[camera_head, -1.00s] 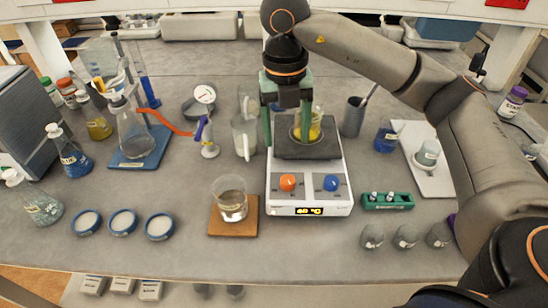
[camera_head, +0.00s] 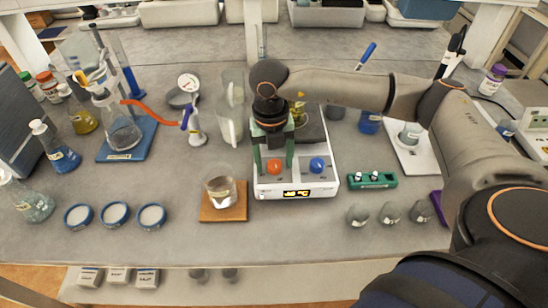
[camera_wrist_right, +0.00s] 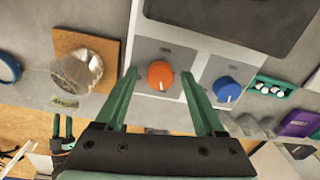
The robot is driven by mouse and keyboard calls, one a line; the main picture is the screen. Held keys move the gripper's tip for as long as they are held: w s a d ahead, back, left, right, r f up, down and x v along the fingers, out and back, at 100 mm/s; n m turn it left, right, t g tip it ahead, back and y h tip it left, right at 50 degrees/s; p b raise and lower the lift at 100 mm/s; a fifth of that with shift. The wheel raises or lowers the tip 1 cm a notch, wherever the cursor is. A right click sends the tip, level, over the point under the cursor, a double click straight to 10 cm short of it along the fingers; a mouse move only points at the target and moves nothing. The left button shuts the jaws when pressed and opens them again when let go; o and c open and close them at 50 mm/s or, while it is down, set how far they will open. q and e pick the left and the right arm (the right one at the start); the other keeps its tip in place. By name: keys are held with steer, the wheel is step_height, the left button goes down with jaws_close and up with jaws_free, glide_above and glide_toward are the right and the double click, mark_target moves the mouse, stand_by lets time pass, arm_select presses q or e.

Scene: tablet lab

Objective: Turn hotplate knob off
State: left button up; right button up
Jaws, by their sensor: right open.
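The white hotplate (camera_head: 319,182) stands mid-table with a dark top plate, an orange knob (camera_head: 274,167), a blue knob (camera_head: 318,164) and a lit display whose digits I cannot read surely. My right gripper (camera_head: 273,170) is open, its green fingers on either side of the orange knob. In the right wrist view the orange knob (camera_wrist_right: 160,74) shows between the fingertips, with a visible gap to each; its white mark points toward the front. The blue knob (camera_wrist_right: 227,89) is outside the fingers. My left gripper (camera_wrist_right: 63,128) shows small at the lower left there, fingers apart and empty.
A glass beaker (camera_head: 220,187) on a wooden board (camera_head: 233,211) stands left of the hotplate. A green rack (camera_head: 372,180) is at its right. A flask with yellow liquid (camera_head: 299,107) on the top plate is partly hidden by my right arm.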

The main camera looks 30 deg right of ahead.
jaws_close()
stand_by(0.5)
